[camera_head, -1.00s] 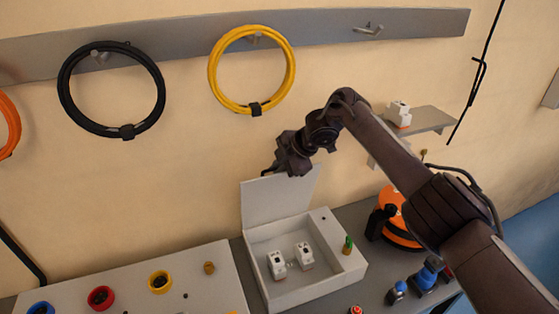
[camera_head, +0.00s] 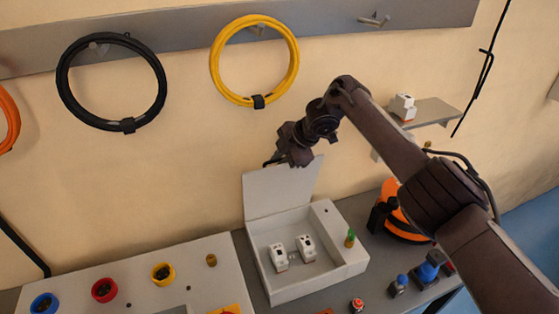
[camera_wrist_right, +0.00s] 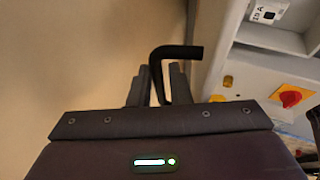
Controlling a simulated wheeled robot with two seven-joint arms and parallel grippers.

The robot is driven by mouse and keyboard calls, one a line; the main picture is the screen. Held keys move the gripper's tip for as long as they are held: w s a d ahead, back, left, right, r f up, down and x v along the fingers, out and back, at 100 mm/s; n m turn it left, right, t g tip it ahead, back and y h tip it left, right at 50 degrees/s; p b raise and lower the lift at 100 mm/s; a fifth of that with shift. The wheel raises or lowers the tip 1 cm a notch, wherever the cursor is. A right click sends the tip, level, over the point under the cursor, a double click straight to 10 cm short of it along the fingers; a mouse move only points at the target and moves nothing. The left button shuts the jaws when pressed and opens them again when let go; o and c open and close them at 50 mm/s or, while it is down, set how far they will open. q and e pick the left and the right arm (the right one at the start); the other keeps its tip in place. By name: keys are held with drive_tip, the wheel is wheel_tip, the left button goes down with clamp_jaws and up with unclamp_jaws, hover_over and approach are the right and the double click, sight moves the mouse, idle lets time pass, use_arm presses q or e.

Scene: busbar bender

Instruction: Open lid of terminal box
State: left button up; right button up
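The white terminal box (camera_head: 331,276) stands on the grey bench in the head view. Its lid (camera_head: 275,192) is raised and leans back toward the wall. My right gripper (camera_head: 281,162) is at the lid's top edge. In the right wrist view, a black L-shaped handle (camera_wrist_right: 181,52) reaches toward the pale lid (camera_wrist_right: 222,45). Its bent leg lies between the two dark fingers of my right gripper (camera_wrist_right: 159,88), which look closed around it. Its join to the lid is hard to see. My left gripper is not in view.
The open box holds two white modules (camera_head: 279,257). A panel with coloured rings (camera_head: 104,290) lies left of the box. An orange-and-black machine (camera_head: 401,215) and blue-knobbed parts (camera_head: 427,271) stand to its right. Wire coils, including a yellow one (camera_head: 256,102), hang above.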

drive_tip(key=b+v, duration=0.2)
drive_tip(key=v, duration=0.4)
drive_tip(key=shift+d+r, duration=0.25)
drive_tip(key=shift+d, duration=0.05)
drive_tip(key=shift+s+d+r, duration=0.15)
drive_tip(key=shift+s+r, duration=0.1)
drive_tip(key=shift+r, duration=0.2)
drive_tip(key=shift+d, duration=0.1)
